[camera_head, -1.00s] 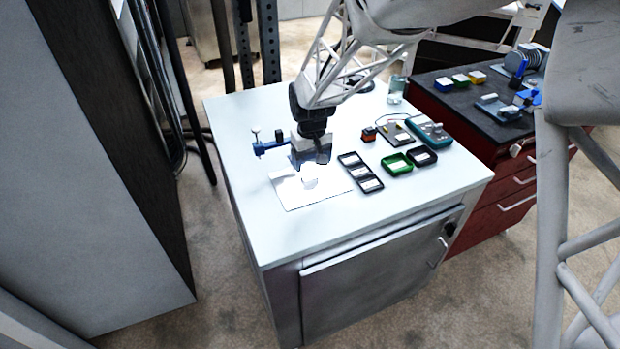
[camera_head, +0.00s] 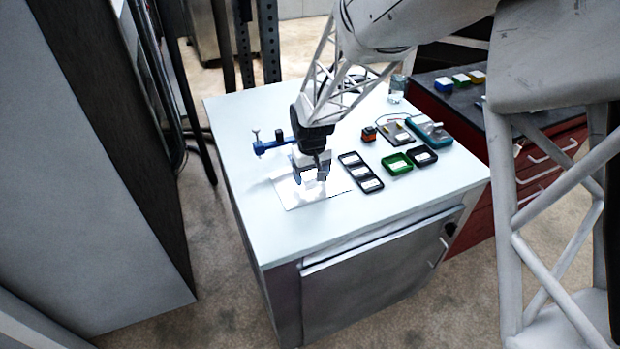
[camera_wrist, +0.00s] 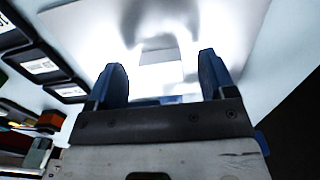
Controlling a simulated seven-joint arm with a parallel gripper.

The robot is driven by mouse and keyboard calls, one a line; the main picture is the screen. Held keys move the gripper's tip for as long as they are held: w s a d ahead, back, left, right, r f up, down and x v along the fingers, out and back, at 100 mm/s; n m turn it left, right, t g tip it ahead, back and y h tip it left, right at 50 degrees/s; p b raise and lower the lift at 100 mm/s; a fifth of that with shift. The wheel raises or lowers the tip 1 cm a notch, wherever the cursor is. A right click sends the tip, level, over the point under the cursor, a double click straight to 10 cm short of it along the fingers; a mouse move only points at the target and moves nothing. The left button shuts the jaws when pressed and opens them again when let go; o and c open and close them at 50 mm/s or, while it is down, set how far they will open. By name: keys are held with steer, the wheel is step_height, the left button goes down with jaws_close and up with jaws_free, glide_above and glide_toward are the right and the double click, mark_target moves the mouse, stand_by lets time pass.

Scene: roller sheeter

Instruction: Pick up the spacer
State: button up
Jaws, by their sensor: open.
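A small pale block, which looks like the spacer (camera_head: 308,176), sits on the bright sheet at the front left of the white table. Glare washes out its edges. In the wrist view the spacer (camera_wrist: 161,68) shows as a pale shape with a greyer far part, between and just beyond the two blue fingers. My gripper (camera_head: 312,179) points down over the sheet, around or just above the spacer. In the wrist view my gripper (camera_wrist: 163,70) is open, with a gap on both sides of the block. I cannot tell how far the fingertips are above the sheet.
A blue clamp-like device (camera_head: 270,146) stands behind left of my gripper. A black three-part tray (camera_head: 360,172) lies close on the right, then a green tray (camera_head: 397,164) and a black tray (camera_head: 422,156). A teal meter (camera_head: 430,130) lies farther right. The table's front is clear.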

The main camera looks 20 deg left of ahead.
steer(key=shift+f, duration=0.5)
steer(key=c, duration=1.2)
steer(key=shift+r, duration=0.1)
steer(key=shift+r, duration=0.75)
step_height(320, 180, up, 2)
steer(key=shift+r, duration=0.1)
steer(key=s+d, duration=0.3)
steer(key=s, duration=0.1)
steer(key=s+d, duration=0.3)
steer(key=s, duration=0.1)
steer(key=s+d+r, duration=0.1)
steer(key=s+d, duration=0.2)
steer(key=s, duration=0.2)
steer(key=shift+d, duration=0.2)
